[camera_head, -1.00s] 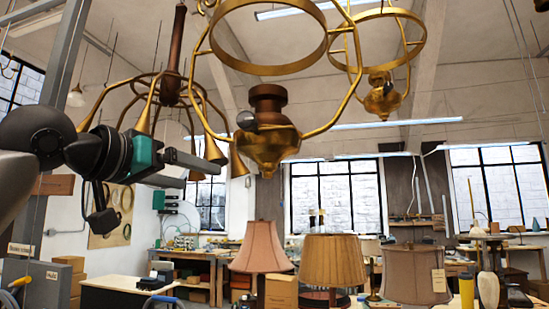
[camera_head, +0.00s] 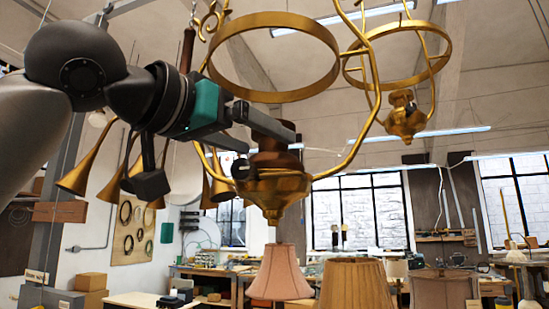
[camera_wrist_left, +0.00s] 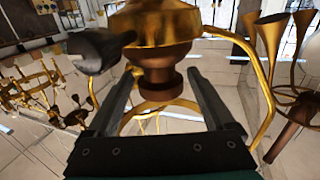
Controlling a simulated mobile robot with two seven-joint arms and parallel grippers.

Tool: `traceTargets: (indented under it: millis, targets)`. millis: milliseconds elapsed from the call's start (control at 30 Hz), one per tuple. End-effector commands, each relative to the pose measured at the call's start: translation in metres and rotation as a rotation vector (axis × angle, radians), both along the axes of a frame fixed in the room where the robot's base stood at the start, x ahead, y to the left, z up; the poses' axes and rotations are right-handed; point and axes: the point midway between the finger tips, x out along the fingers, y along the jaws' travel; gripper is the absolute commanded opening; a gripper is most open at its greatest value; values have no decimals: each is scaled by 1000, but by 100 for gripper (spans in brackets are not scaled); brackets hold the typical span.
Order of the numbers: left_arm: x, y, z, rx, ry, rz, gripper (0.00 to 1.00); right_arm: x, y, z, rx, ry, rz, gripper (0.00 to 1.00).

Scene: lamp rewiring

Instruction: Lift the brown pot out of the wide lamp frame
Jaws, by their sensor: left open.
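The wide lamp frame (camera_head: 361,135) hangs in front of me, a brass frame with a big ring and curved arms that meet at a brass bowl (camera_head: 272,190). The brown pot (camera_head: 277,161) sits upright in this bowl; its top is partly hidden behind my gripper. My left gripper (camera_head: 270,140) is open at the pot's upper part. In the left wrist view the brown pot (camera_wrist_left: 158,57) appears upside down, with its neck between the two fingers (camera_wrist_left: 163,88). I cannot tell whether either finger touches it. My right gripper is not in view.
A dark grey knob (camera_head: 240,168) sticks out beside the bowl. Brass horns (camera_head: 90,165) of a chandelier hang behind my arm. Lampshades (camera_head: 281,272) stand below.

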Motion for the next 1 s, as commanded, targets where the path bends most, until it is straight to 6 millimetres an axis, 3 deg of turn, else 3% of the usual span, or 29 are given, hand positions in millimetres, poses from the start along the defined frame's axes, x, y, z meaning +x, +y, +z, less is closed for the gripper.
traceTargets:
  millis: [533,833,1000]
  targets:
    - [48,-37,-5,0,3,-1,87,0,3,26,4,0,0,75]
    - [53,-41,-7,0,0,-1,87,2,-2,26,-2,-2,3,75]
    - [53,-40,-7,0,0,-1,70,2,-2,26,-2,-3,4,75]
